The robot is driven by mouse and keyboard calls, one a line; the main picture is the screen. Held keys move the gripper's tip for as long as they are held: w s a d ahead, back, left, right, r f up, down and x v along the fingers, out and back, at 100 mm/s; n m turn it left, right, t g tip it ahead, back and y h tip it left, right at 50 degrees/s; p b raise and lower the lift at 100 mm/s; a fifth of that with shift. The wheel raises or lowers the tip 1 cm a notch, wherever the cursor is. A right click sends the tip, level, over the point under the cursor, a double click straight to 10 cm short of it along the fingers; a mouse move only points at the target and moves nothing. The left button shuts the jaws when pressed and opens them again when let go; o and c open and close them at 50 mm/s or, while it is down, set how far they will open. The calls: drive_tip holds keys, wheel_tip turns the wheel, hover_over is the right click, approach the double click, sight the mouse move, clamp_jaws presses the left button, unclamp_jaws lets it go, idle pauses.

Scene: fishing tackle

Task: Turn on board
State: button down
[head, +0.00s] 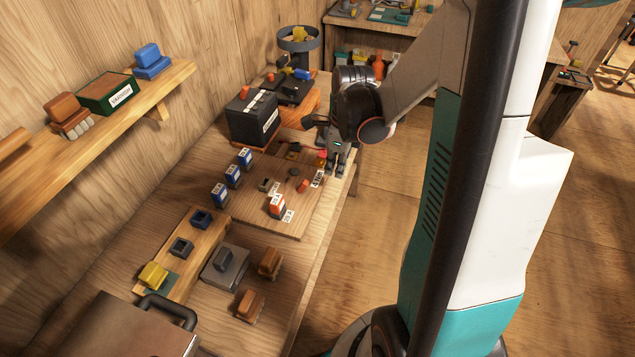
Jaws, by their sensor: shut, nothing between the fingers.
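The wooden board (300,218) lies on the workbench and carries small parts. On it are an orange-and-white block (277,205), a small orange-red part (302,186), a dark round knob-like part (293,172), a grey part (264,185) and white labels. A small red-and-yellow part (322,158) is at the board's far right edge. My gripper (337,170) is shut and empty, pointing down right beside that part. I cannot tell whether it touches it. My wrist hides some of the far right corner. The switch states are too small to read.
Several blue-and-white boxes (233,176) stand along the board's left side. A black battery-like box (252,118) stands behind it. A grey block (225,265) and two brown brushes (269,262) lie in front. A wall shelf (130,112) overhangs at left. Floor is clear right of the bench.

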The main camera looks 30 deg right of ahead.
sight(307, 183)
drive_tip(key=f+b, duration=0.1)
drive_tip(key=f, duration=0.2)
drive_tip(key=f+b, duration=0.2)
drive_tip(key=f, duration=0.2)
drive_tip(key=w+f+b, duration=0.1)
drive_tip(key=f, duration=0.2)
drive_tip(key=shift+a+f, duration=0.2)
drive_tip(key=shift+a, duration=0.1)
drive_tip(key=shift+w+a+r+b, duration=0.4)
drive_tip(key=shift+w+a+r, duration=0.25)
drive_tip(key=shift+w+a, duration=0.15)
drive_tip(key=shift+w+a+r, duration=0.35)
drive_tip(key=shift+w+r, duration=0.1)
drive_tip(key=shift+w, duration=0.1)
drive_tip(key=shift+w+a+r+g+h, duration=0.15)
drive_tip(key=shift+w+r+g+h, duration=0.1)
drive_tip(key=shift+g+h, duration=0.2)
drive_tip(key=shift+w+a+r+g, duration=0.15)
drive_tip(key=shift+r+g, duration=0.05)
drive_tip(key=shift+g, duration=0.05)
drive_tip(key=shift+w+a+r+p, duration=0.45)
drive_tip(key=shift+w+a+r, duration=0.2)
drive_tip(key=shift+w, duration=0.25)
drive_tip(key=shift+f, duration=0.1)
